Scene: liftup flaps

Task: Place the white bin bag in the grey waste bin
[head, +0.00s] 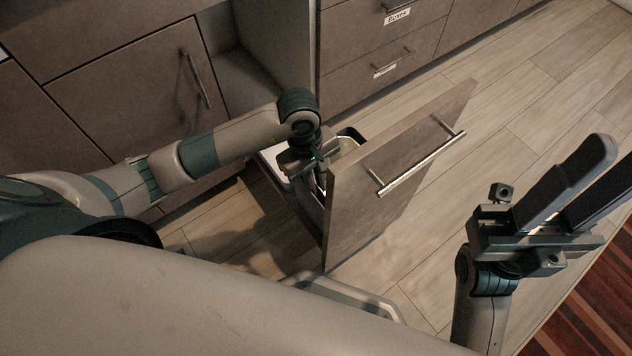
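My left gripper (314,178) points down over the pulled-out drawer, just behind its brown front panel (385,170). Its fingertips are mostly hidden, so I cannot tell whether it is open, shut or holding something. A white surface (270,157) shows just left of the gripper; I cannot tell whether it is the bin bag or part of a bin. A dark-rimmed container (349,137) shows partly behind the panel. A grey rim (352,297), perhaps of a bin, shows at the bottom, largely covered by my body. My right gripper (612,160) is open and empty at the right.
The drawer front carries a long metal handle (420,164) and stands out into the room. Closed cabinets (130,95) and labelled drawers (385,45) line the back. The wooden floor (500,110) to the right is clear. A reddish striped rug (595,300) lies at lower right.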

